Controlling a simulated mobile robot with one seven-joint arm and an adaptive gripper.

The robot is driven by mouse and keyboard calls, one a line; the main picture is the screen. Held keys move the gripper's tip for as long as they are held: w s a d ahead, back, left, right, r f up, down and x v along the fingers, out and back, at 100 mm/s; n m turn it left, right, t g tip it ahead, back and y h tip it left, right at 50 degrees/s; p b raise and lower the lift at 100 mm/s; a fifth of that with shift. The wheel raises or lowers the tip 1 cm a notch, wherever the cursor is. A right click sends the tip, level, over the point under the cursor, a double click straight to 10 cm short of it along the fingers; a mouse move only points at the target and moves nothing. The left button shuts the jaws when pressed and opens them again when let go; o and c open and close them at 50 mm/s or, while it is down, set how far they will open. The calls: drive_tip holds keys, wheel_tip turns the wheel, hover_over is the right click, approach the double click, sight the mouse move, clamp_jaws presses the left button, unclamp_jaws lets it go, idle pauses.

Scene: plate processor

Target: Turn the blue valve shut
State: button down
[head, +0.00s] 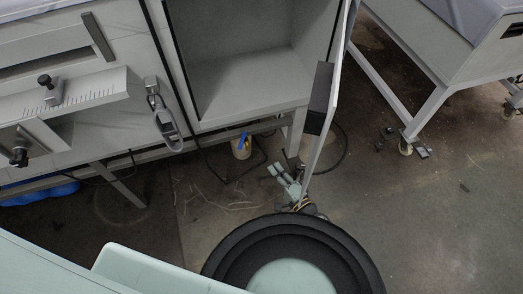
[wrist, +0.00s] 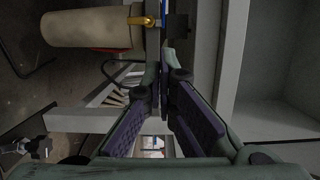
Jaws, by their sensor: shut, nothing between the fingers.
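The blue valve (head: 243,137) is small and sits on top of a tan cylinder (head: 241,150) under the machine, below the open compartment. In the wrist view the cylinder (wrist: 88,29) lies across the upper left, with the valve's yellow fitting (wrist: 142,20) at its right end and a thin blue part (wrist: 162,20) beside that. My gripper (head: 277,171) is right of and nearer than the valve in the head view, apart from it. In the wrist view my gripper (wrist: 168,78) has its purple-padded fingers converging to shut tips, empty, below the valve.
An open cabinet door (head: 331,100) with a black block stands close to my arm. The grey compartment (head: 250,65) is empty. A clamp-like latch (head: 165,118) hangs at the machine's front. Cables lie on the floor. A second wheeled bench (head: 440,50) stands right, with open floor before it.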

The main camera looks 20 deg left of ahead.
approach(242, 140)
drive_tip(key=w+d, duration=0.2)
drive_tip(key=w, duration=0.2)
drive_tip(key=a, duration=0.2)
drive_tip(key=a+f, duration=0.1)
drive_tip(key=a, duration=0.1)
drive_tip(key=shift+a+p, duration=0.35)
drive_tip(key=shift+s, duration=0.1)
drive_tip(key=s+a+b, duration=0.1)
drive_tip(key=b, duration=0.2)
drive_tip(key=shift+a, duration=0.35)
drive_tip(key=shift+r, duration=0.1)
